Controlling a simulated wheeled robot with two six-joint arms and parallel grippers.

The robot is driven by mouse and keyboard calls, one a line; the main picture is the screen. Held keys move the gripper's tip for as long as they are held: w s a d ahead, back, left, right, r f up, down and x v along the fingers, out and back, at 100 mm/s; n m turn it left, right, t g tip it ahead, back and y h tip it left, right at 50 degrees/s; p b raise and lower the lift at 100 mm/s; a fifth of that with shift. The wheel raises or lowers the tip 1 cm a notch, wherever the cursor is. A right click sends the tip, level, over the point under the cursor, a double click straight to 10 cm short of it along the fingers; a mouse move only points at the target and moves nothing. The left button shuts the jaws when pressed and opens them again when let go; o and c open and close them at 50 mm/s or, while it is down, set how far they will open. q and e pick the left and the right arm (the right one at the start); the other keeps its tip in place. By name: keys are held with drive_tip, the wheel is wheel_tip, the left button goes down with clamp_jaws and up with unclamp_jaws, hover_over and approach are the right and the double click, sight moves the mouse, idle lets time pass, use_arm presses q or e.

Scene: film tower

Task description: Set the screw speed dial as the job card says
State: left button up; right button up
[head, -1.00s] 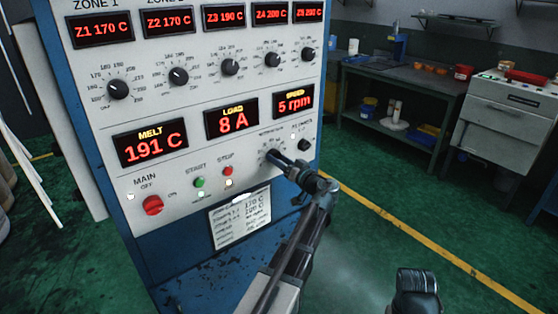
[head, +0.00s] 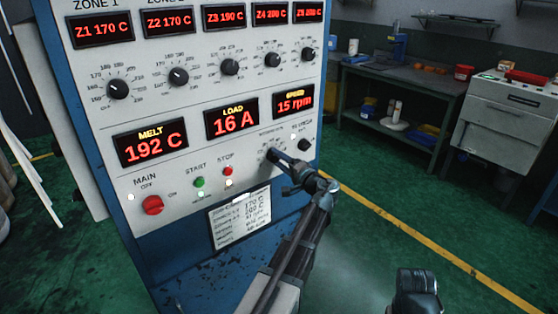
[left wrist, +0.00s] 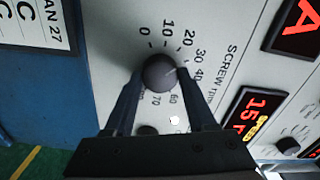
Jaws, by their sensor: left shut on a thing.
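The screw speed dial (left wrist: 160,72) is a dark round knob with a pale pointer mark, on a scale of tens. The pointer leans towards the 30 and 40 side; its exact value is hard to tell. My left gripper (head: 274,155) is shut on this knob, one finger on each side in the left wrist view (left wrist: 161,78). The speed display (head: 295,103) reads 15 rpm. The job card (head: 240,218) hangs low on the panel; its speed line is too small to read. A dark part of my right arm shows at the bottom right; its fingers cannot be made out.
The load display (head: 232,118) reads 16 A and the melt display (head: 152,143) 192 C. A green start button (head: 199,182), a red stop button (head: 228,171) and a red main switch (head: 153,205) sit left of the dial. Another dark knob (head: 304,145) is close at its right.

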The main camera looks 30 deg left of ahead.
use_arm(q)
drive_tip(key=m, duration=0.4)
drive_tip(key=shift+m, duration=2.2)
drive_tip(key=o, duration=1.4)
drive_tip(key=shift+c, duration=0.2)
drive_tip(key=shift+d, duration=0.1)
drive_tip(key=v, duration=1.3)
drive_tip(key=shift+d, duration=0.35)
